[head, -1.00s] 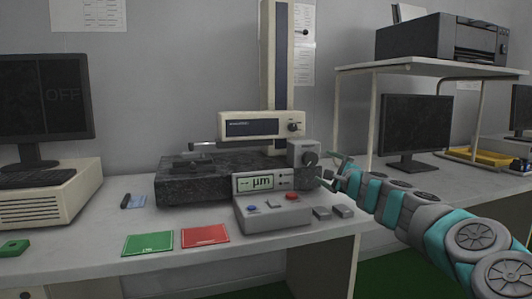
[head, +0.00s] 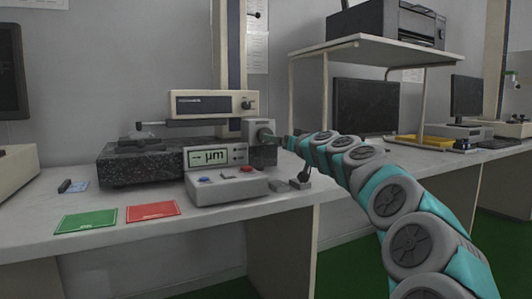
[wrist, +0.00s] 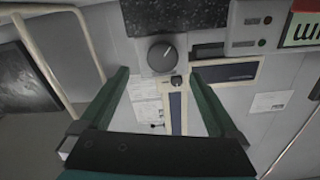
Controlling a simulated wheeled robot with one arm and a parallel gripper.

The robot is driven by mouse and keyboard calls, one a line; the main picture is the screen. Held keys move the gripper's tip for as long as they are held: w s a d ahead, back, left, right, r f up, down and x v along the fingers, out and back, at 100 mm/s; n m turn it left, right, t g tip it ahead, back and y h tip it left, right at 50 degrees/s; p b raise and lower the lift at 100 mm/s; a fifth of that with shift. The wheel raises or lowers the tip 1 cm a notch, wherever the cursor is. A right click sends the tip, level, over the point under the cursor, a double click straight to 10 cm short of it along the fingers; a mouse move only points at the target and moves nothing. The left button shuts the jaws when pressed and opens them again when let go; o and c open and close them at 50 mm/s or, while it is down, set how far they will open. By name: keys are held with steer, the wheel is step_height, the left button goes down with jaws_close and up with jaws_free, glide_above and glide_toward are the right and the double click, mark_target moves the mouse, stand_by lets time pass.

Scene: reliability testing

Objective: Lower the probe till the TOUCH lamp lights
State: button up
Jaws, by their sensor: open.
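The measuring machine has a cream drive unit (head: 213,104) on a column, with a thin probe arm (head: 170,123) reaching left above a dark granite base (head: 120,172). I cannot tell whether the tip touches the part (head: 140,143) below. A dark round knob (head: 265,135) sits on a grey block right of the base. My gripper (head: 284,142) is just right of it. In the wrist view the open fingers (wrist: 158,74) spread either side of the knob (wrist: 160,54), with nothing visibly held. The display (head: 209,157) reads µm. Two small lamps (wrist: 265,31) look dark; their labels are unreadable.
A grey control box (head: 226,185) with blue and red buttons stands in front of the display. Small grey blocks (head: 303,181) lie beside it. Green (head: 86,221) and red (head: 152,210) cards lie near the front edge. A printer shelf (head: 370,49) stands right.

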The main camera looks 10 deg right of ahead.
steer(key=w+a+n+p, duration=0.1)
steer(key=w+a+n, duration=0.1)
steer(key=w, duration=0.5)
steer(key=shift+w+a+f, duration=0.15)
steer(key=shift+w+a, duration=0.1)
steer(key=shift+a, duration=0.2)
stand_by(0.4)
steer(key=c, duration=1.4)
